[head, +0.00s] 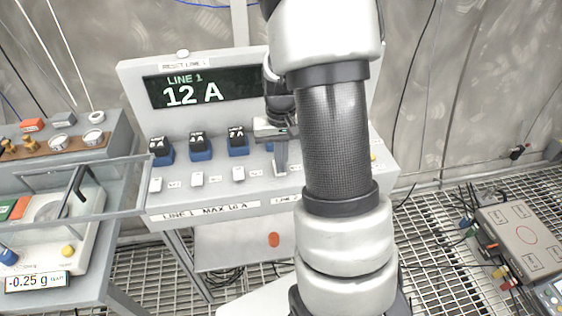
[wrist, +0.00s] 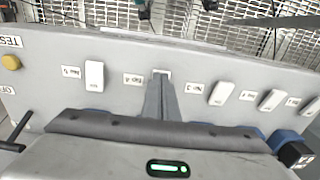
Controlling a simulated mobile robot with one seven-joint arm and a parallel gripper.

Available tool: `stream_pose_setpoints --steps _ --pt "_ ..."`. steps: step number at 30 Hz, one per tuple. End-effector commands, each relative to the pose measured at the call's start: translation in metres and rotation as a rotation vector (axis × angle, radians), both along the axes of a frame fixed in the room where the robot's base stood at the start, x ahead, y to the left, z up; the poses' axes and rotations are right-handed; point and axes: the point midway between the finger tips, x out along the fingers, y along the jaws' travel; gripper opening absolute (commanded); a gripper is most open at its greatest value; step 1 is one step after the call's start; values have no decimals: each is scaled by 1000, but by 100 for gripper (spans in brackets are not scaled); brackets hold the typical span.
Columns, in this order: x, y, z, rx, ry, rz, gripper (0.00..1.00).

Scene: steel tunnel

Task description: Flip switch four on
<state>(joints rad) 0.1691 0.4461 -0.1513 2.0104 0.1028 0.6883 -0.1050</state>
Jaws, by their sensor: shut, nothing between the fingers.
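The grey switch panel (head: 135,125) carries a row of white rocker switches. The first three show in the head view, with switch three (head: 238,174) just left of my gripper (head: 280,172). In the wrist view, the picture is upside down and my shut fingers (wrist: 161,82) reach down over switch four (wrist: 162,71), beside its label (wrist: 132,79). Only its edge shows past the fingertips; its position and any contact cannot be told. Switch five (wrist: 94,75) is to the left of the fingers, and switch three also shows to the right (wrist: 221,93).
The display (head: 196,88) reads LINE 1, 12 A. A strip (head: 205,211) reads LINE 1 MAX 16 A. Several blue-based black plugs (head: 199,146) stand behind the switches. A yellow button (wrist: 11,62) is at the panel's end. A scale table (head: 80,260) stands left.

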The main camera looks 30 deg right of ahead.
Motion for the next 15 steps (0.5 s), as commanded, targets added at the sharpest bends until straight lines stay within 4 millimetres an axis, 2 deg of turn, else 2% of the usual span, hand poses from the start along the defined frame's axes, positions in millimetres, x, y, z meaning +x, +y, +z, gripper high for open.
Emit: stream_pose_setpoints --steps 1,15 --pt "-2 1 -6 2 10 0 0" --pt "14 -4 -2 0 4 0 0"
